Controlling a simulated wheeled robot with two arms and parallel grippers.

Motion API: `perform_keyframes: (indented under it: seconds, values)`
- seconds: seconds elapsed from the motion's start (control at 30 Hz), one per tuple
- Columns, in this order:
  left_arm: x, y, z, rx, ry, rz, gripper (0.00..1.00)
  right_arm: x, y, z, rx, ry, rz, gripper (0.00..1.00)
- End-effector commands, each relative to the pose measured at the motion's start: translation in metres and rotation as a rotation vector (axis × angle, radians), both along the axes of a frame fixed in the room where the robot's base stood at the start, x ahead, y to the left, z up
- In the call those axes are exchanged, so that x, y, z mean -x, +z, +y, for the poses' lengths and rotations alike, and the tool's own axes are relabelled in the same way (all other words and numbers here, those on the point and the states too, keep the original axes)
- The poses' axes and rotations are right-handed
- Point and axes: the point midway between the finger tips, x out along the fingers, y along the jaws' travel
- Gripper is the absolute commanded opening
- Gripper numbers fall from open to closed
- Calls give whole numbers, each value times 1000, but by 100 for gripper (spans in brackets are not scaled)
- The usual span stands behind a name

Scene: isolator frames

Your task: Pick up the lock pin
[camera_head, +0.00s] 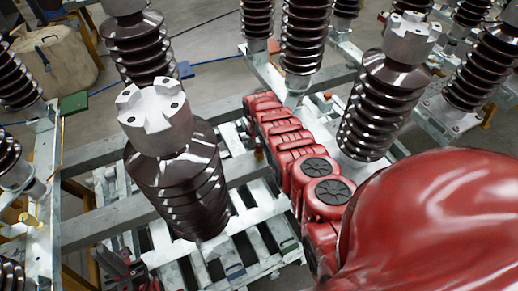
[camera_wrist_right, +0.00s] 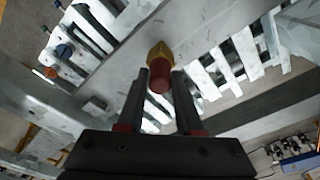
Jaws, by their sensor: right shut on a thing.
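In the right wrist view the lock pin (camera_wrist_right: 159,53) shows as a small piece with a yellow part and a round red end. My right gripper (camera_wrist_right: 161,74) has its two dark fingers closed on the pin's red end. Behind the pin is a pale grey metal beam (camera_wrist_right: 130,55), and I cannot tell whether the pin touches it. In the head view a red and dark part at the lower left looks like my left gripper (camera_head: 124,270); its fingers are too unclear to read. My right gripper is not clearly visible in the head view.
Dark ribbed insulators with grey metal caps (camera_head: 156,118) stand close around, one tall in front and another (camera_head: 388,95) at the right. Pale slatted metal frames (camera_head: 265,225) lie below. A beige container (camera_head: 55,60) and a blue cable (camera_head: 215,62) are on the floor behind.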

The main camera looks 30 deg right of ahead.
Motion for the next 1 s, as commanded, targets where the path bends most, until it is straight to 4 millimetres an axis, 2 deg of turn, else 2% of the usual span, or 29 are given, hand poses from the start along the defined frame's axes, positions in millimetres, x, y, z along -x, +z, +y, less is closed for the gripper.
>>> perform_keyframes:
  seconds: [0.37, 0.7, 0.77, 1.0]
  values:
    - [0, 2, 0, 0, 0, 0, 0, 0, 3, 0, 0, 0, 0, 0]
    - [0, 25, 0, 0, 0, 0, 0, 0, 31, 0, 0, 0, 1, 0]
    - [0, 20, 0, 0, 0, 0, 0, 0, 31, 0, 1, 0, 2, 0]
    - [0, 19, 0, 0, 0, 0, 0, -1, 50, 0, 0, 0, 0, 0]
